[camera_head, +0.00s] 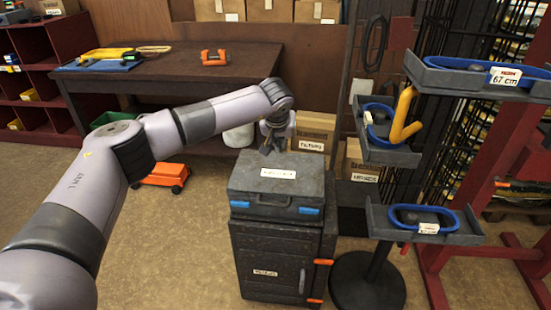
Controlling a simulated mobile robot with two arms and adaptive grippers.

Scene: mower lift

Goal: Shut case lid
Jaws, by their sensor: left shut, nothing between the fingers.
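A dark grey case (276,198) with two blue latches on its front sits on top of a dark cabinet (272,262). Its lid (300,184), with a white label, lies flat on the case and looks shut. My left gripper (272,150) is shut and empty, pointing down at the rear part of the lid; whether it touches the lid I cannot tell. My right gripper is not in view.
A stand to the right carries grey trays (425,238) with blue ring-shaped items and a yellow hook. A wooden workbench (175,70) stands behind. An orange cart (163,177) is on the floor at left. Cardboard boxes (313,132) stand behind the case.

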